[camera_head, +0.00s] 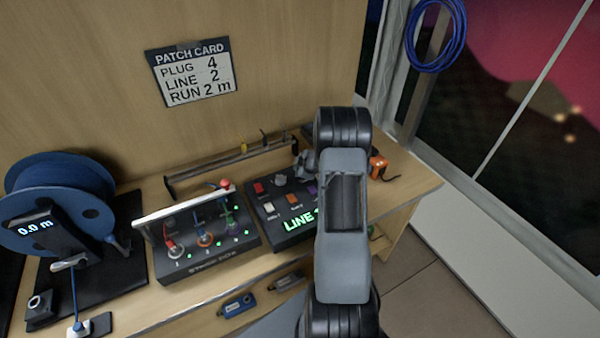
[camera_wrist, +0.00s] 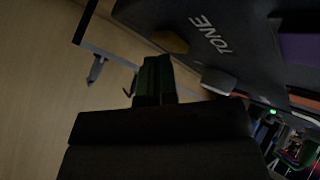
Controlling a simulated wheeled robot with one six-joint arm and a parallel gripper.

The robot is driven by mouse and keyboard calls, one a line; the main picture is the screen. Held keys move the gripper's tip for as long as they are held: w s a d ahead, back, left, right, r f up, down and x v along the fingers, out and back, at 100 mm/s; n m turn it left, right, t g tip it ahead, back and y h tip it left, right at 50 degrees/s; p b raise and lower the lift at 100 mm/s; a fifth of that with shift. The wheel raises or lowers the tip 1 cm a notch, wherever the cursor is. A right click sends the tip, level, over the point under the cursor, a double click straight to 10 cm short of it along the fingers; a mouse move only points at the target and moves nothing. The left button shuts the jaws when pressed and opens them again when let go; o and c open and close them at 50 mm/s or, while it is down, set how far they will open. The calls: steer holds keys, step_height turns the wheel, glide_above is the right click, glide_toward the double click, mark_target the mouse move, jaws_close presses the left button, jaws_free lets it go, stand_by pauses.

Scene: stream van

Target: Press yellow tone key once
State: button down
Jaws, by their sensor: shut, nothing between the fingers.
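The yellow tone key (camera_wrist: 168,41) shows dim and brownish in the wrist view, at the edge of a dark panel face lettered TONE (camera_wrist: 210,32). My gripper (camera_wrist: 156,62) is shut and empty, its dark fingertips just below the key in the picture. I cannot tell whether they touch it. In the head view my arm covers the right part of the dark key panel (camera_head: 262,213), and I cannot make out the yellow key there. That panel has red, white, orange and purple keys and a green lit LINE display (camera_head: 300,220).
A plug box (camera_head: 205,262) with several coloured cables stands left of the key panel. A blue cable reel (camera_head: 60,185) is at the far left. A rail (camera_head: 225,165) runs behind the panels. An orange object (camera_head: 378,166) sits right of my arm.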

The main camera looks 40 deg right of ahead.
steer(key=shift+f, duration=0.2)
steer(key=shift+r, duration=0.1)
stand_by(0.4)
steer(key=shift+r+p, duration=0.75)
steer(key=shift+p, duration=0.15)
steer(key=shift+r, duration=0.15)
step_height(320, 180, up, 5)
steer(key=p, duration=0.5)
stand_by(0.5)
